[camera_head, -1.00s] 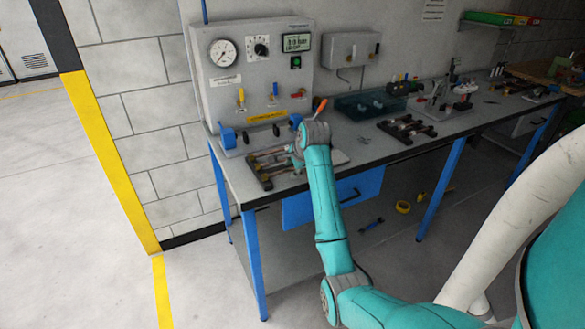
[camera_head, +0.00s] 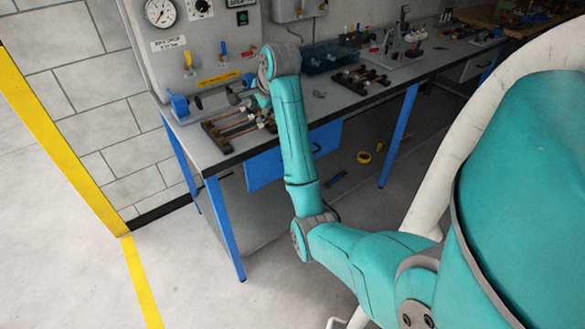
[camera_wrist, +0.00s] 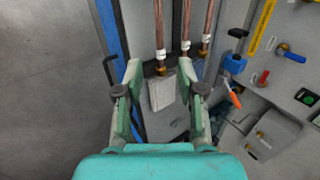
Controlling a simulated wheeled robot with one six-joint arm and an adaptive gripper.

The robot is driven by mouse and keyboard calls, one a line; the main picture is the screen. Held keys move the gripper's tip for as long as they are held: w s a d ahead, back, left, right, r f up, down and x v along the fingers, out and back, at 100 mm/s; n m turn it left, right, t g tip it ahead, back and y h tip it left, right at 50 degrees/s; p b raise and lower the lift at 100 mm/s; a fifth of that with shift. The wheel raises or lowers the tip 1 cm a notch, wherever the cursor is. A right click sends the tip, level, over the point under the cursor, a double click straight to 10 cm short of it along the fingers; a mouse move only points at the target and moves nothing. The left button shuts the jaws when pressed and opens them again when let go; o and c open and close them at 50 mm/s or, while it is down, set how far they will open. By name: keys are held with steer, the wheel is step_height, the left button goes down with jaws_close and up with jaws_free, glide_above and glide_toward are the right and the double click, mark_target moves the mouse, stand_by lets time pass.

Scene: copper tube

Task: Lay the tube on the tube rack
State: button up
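Several copper tubes (camera_wrist: 185,18) with white bands and brass ends lie side by side in the wrist view, running up out of the frame. In the head view, copper tubes (camera_head: 238,123) lie on a dark rack (camera_head: 212,137) near the bench's front left. My gripper (camera_wrist: 160,66) is open; its fingertips straddle the end of the leftmost tube in the picture, and the right fingertip appears close to the middle tube. I see nothing gripped. Whether the fingers touch a tube cannot be told. In the head view my gripper is mostly hidden by my wrist.
A blue-ended fixture (camera_head: 180,105) stands behind the rack, below the gauge panel (camera_head: 205,40). Another dark rack-like stand (camera_head: 362,80) sits farther right, beside a teal bin (camera_head: 318,58). The bench edge is close.

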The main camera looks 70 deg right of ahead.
steer(key=w+a+f+n+t, duration=0.25)
steer(key=a+f+n, duration=0.25)
steer(key=a+f, duration=1)
steer(key=s+a+f+n+t, duration=0.2)
steer(key=s+a+f+n, duration=0.45)
steer(key=a+f, duration=0.65)
steer(key=s+a+r+n+t+y, duration=0.15)
steer(key=s+a+n, duration=0.25)
steer(key=s+a, duration=0.55)
steer(key=s+a+r+n+t+y, duration=0.1)
steer(key=s+a+r+n+t, duration=0.15)
steer(key=s+a+n, duration=0.7)
steer(key=s+r+y, duration=0.1)
steer(key=s+r, duration=0.6)
steer(key=s, duration=0.3)
steer(key=shift+s+r+m, duration=0.2)
steer(key=shift+s+m, duration=0.1)
steer(key=shift+s, duration=0.1)
steer(key=shift+d+t, duration=0.1)
steer(key=shift+t, duration=0.15)
